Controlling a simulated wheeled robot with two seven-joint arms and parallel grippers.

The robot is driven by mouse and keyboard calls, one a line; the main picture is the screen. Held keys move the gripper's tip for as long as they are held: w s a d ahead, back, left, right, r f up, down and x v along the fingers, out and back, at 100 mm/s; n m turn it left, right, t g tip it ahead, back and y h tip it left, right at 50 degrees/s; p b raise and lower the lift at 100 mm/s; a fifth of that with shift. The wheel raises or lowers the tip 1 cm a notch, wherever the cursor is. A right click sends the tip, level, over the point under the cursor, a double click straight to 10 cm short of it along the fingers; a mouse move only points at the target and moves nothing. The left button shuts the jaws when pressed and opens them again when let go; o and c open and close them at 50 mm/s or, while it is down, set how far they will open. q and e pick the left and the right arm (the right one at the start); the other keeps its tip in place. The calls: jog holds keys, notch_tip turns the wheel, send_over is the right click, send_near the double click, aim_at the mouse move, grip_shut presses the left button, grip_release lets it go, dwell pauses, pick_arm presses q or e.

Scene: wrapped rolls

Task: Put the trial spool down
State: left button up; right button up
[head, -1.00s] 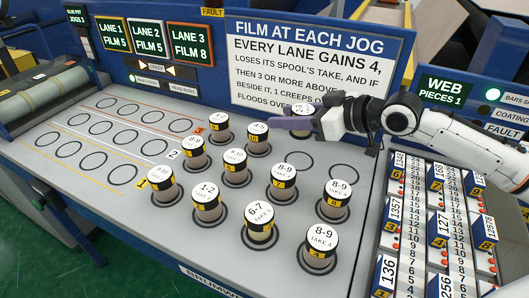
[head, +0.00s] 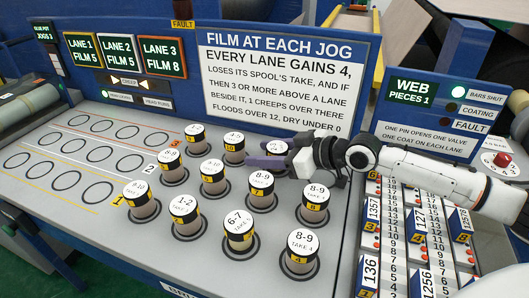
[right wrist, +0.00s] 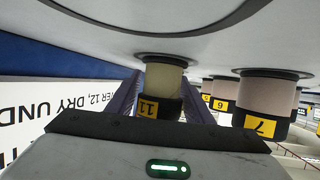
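The trial spool, a pale roll with a dark band and yellow label 11 (right wrist: 163,82), shows in the right wrist view between my right gripper's purple fingers (right wrist: 162,98). The fingers lie against both its sides. Its base appears to meet the grey deck inside a dark ring. In the head view its white top (head: 263,149) shows beside my right gripper (head: 268,159), which hides most of its body. My right gripper is low over the back row of spools. My left gripper is not in view.
Neighbouring spools 7 (head: 261,188) and 8 (head: 314,205) stand close in front. Other spools stand to the left and front. Empty rings (head: 103,153) cover the deck's left side. The rule sign (head: 280,85) rises behind; numbered gauge racks (head: 410,235) stand right.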

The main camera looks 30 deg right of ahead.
jog(key=shift+o, duration=0.9)
jog(key=shift+r, duration=0.1)
